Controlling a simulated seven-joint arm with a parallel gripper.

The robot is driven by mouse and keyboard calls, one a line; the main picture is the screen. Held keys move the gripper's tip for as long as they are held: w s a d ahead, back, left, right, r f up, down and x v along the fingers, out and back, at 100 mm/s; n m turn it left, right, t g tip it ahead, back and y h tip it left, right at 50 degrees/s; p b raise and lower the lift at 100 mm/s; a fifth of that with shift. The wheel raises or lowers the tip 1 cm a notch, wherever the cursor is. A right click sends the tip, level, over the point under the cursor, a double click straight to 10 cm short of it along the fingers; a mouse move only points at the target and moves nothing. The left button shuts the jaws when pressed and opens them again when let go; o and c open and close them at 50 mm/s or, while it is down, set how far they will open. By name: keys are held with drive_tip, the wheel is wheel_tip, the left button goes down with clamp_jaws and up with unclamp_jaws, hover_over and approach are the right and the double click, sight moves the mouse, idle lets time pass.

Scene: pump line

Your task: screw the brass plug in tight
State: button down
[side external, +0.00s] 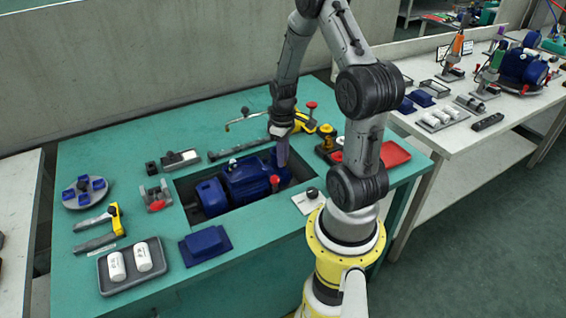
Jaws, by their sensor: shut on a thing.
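The blue pump (240,180) lies in a rectangular recess in the green bench top. My gripper (282,160) points down at the right end of the pump, close above or touching it. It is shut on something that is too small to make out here. I cannot pick out the brass plug; the pump's port under the fingertips is hidden too. A red-topped part (275,182) stands by the pump's right end, just below my gripper in the picture.
A red tray (394,154) is at the right. A blue block (205,244) and a grey tray (132,268) with white cylinders are in front. Some bench top between them is clear.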

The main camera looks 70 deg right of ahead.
drive_tip(key=m, duration=0.6)
drive_tip(key=shift+m, duration=0.4)
drive_tip(key=m, duration=0.7)
drive_tip(key=c, duration=1)
unclamp_jaws()
drive_tip(key=shift+o, duration=0.2)
drive_tip(key=shift+r, duration=2.25)
